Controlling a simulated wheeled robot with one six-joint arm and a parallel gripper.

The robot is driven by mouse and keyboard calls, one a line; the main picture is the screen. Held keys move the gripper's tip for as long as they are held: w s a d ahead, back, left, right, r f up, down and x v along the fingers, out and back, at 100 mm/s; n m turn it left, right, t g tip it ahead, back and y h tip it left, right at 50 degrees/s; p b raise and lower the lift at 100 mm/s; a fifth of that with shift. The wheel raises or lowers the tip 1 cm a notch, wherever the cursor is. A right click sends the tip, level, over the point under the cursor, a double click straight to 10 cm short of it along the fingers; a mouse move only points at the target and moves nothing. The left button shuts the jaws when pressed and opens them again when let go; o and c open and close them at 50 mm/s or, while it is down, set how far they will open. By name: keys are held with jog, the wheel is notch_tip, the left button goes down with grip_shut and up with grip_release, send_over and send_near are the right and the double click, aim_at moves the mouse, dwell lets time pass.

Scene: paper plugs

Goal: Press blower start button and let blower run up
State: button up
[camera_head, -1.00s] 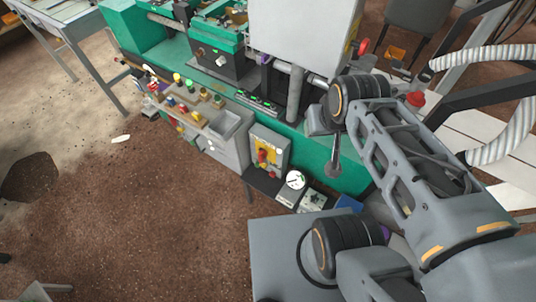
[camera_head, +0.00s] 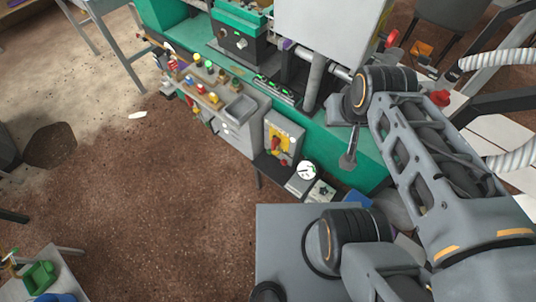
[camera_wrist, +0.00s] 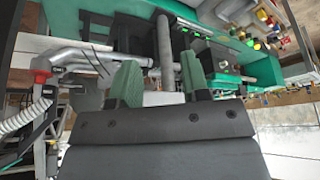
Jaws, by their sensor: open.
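A green machine (camera_head: 355,160) crosses the upper part of the head view. A yellow switch box (camera_head: 281,138) with a red knob is mounted right of the panel. I cannot tell which control is the blower start button. My gripper (camera_wrist: 160,82) shows in the wrist view, with its two green-padded fingers apart and nothing between them. The fingers face the machine's pipes, and the coloured buttons (camera_wrist: 265,20) lie far off at upper right. My gripper cannot be made out in the head view.
A round white gauge (camera_head: 307,170) and small boxes stand right of the switch box. A grey corrugated hose (camera_head: 500,55) runs at the right. A small table with a green bin (camera_head: 38,276) is at lower left. The brown floor (camera_head: 170,200) before the machine is mostly clear.

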grip_shut()
dwell(1.4)
